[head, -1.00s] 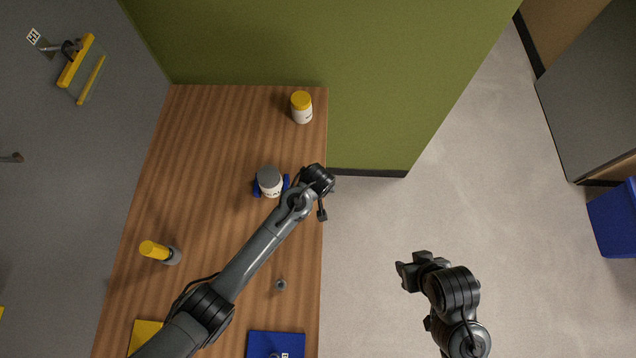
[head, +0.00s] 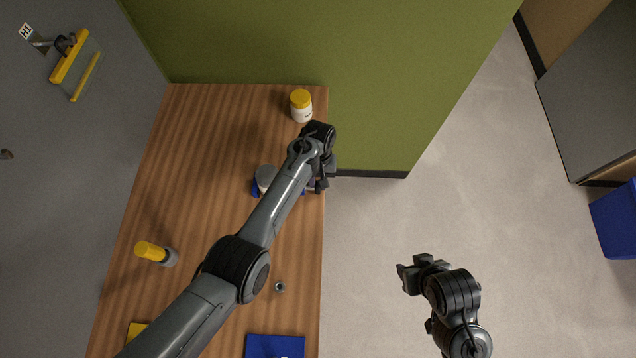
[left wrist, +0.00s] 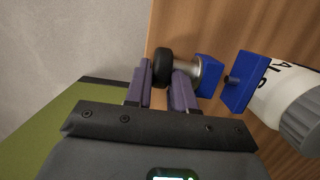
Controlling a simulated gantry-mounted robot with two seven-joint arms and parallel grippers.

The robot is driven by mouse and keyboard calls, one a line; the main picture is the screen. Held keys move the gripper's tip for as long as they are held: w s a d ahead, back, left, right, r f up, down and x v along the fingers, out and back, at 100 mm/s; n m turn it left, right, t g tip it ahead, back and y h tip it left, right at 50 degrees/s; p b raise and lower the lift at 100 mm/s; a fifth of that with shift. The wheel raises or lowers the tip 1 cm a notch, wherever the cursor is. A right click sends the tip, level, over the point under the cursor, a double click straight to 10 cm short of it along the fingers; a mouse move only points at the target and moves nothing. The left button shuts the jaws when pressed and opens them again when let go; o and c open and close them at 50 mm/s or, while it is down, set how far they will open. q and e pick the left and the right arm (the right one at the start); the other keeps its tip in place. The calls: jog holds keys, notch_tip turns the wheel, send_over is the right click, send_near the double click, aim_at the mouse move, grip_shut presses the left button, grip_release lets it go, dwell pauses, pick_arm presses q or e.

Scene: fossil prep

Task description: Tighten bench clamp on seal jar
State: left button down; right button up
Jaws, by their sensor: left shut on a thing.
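The seal jar (head: 265,177), white with a grey lid, stands on the wooden bench, partly hidden by my left arm. In the left wrist view the jar (left wrist: 282,97) lies at the right, with part of its dark lettering showing. The bench clamp has blue jaws (left wrist: 235,88) beside the jar, a metal screw and a black knob (left wrist: 162,66). My right gripper (head: 408,278) hangs over the floor, away from the bench.
A yellow-lidded white jar (head: 301,105) stands near the bench's back right corner, close to my left wrist. A yellow-topped bottle (head: 155,253), a small metal part (head: 279,287), a blue mat (head: 275,346) and a yellow item (head: 135,331) are on the bench. A green wall (head: 330,45) borders the back.

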dwell(0.4)
pick_arm(q)
jog(key=c, duration=1)
grip_release()
jog(key=shift+w, duration=0.1)
jog(key=shift+c, duration=0.2)
jog(key=v, duration=1)
jog(key=shift+r, duration=0.4)
jog(key=shift+w+a, duration=0.1)
